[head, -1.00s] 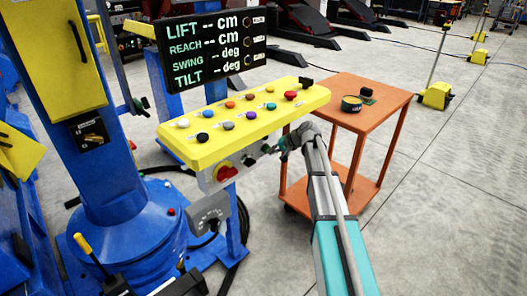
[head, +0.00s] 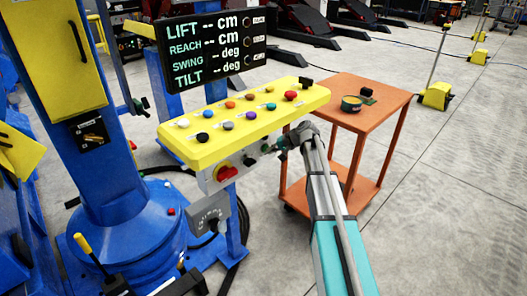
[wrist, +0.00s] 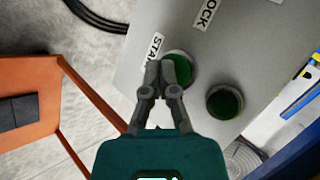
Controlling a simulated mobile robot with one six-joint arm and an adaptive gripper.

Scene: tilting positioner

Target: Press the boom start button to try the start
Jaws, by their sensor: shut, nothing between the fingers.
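The grey front panel of the control desk (head: 212,182) sits under a yellow top with several coloured buttons. In the wrist view the panel (wrist: 140,80) carries a green round button (wrist: 181,69) in a metal ring, beside a label reading "STA", the rest hidden by my fingers. A second, darker green button (wrist: 224,102) lies to its lower right. My gripper (wrist: 160,68) is shut and empty, its fingertips overlapping the left part of the first green button; I cannot tell whether they touch it. In the head view my gripper (head: 281,147) is at the panel's right end.
A display (head: 211,50) above the desk shows LIFT, REACH, SWING and TILT with dashes. A red rotary switch (head: 227,173) is on the panel's left part. An orange cart (head: 345,95) stands close to the right of my arm. A blue column (head: 110,190) stands left.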

